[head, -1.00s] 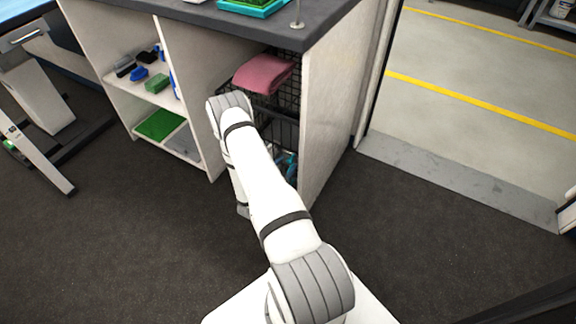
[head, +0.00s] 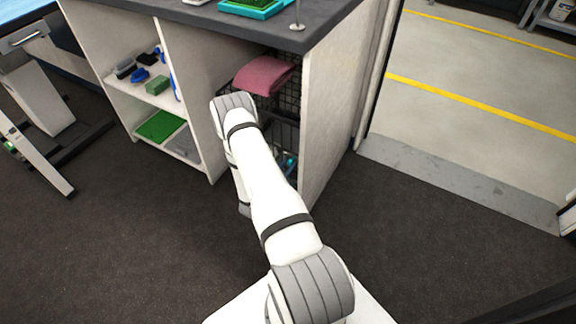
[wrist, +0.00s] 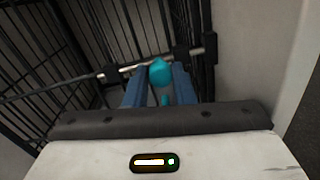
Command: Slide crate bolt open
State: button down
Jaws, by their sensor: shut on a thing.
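The black wire crate (head: 289,103) sits in the right bay of the cabinet, partly hidden by my arm in the head view. Its bars (wrist: 75,40) fill the upper left of the wrist view. A metal bolt rod (wrist: 138,66) crosses the crate front through dark brackets, with a teal knob (wrist: 160,72) on it. My gripper (wrist: 160,83) has its two blue fingers on either side of the knob and is shut on it. In the head view the gripper is hidden behind my arm.
A folded pink towel (head: 264,75) lies on top of the crate. A pale cabinet panel (wrist: 245,50) stands close on the right of my gripper. Shelves to the left hold brushes and a green block (head: 157,84).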

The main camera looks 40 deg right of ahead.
jog(key=shift+w, duration=0.1)
jog(key=w, duration=0.1)
jog(key=w+a+b, duration=0.1)
jog(key=w, duration=0.1)
jog(key=shift+a+f, duration=0.1)
jog(key=shift+a, duration=0.1)
jog(key=shift+w+a, duration=0.1)
jog(key=shift+w, duration=0.2)
jog(key=c, duration=1.2)
grip_release()
jog(key=shift+s, duration=0.1)
jog(key=p, duration=0.2)
send_near(287, 152)
jog(key=v, duration=0.3)
jog(key=shift+s+a, duration=0.1)
jog(key=shift+a, duration=0.25)
